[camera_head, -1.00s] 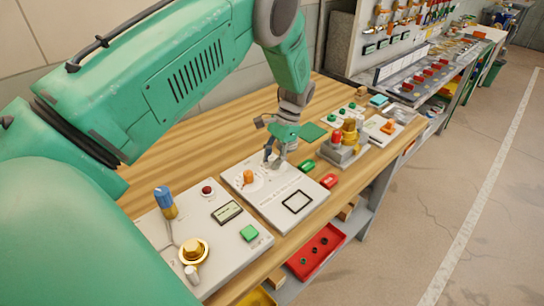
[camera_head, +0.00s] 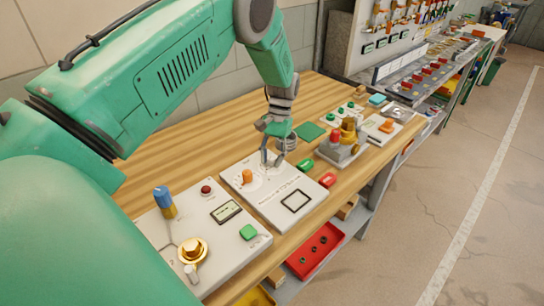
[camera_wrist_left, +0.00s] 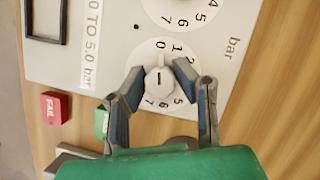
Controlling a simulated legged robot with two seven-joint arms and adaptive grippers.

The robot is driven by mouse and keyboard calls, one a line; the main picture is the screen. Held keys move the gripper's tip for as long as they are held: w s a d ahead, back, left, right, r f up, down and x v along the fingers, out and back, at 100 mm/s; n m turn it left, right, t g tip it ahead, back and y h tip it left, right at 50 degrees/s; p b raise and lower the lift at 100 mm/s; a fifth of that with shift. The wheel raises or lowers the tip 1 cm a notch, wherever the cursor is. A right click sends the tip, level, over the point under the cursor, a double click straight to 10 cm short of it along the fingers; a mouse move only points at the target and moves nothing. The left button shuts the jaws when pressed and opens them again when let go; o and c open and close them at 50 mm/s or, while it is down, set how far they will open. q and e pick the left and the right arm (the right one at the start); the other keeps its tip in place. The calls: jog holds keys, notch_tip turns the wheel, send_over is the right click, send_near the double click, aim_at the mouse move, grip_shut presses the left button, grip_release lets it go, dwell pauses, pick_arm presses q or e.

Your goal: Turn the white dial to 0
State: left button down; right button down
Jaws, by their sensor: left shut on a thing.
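The white dial (camera_wrist_left: 159,84) is a round knob on a white numbered scale in the left wrist view. Its dark mark points up in the picture, roughly toward the 0. My left gripper (camera_wrist_left: 160,88) is shut on the dial, with one finger on either side of it. In the head view my left gripper (camera_head: 272,155) reaches down to the white panel (camera_head: 262,199), and its fingers mostly hide the dial. My right gripper is not in view.
An orange knob (camera_head: 247,176) stands on the same panel, left of my gripper. Green (camera_head: 306,165) and red (camera_head: 327,180) blocks lie beside the panel. A panel with a gold knob (camera_head: 193,251) is at the front, and a grey box with red and yellow parts (camera_head: 340,150) is to the right.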

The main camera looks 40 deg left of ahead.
pick_arm(q)
jog(key=shift+w+r, duration=0.2)
jog(key=shift+w, duration=0.1)
jog(key=c, duration=1.3)
grip_release()
jog(key=shift+a+f, duration=0.1)
jog(key=shift+f, duration=0.05)
jog(key=shift+s, duration=0.1)
jog(key=v, duration=1.2)
jog(key=shift+f, duration=0.1)
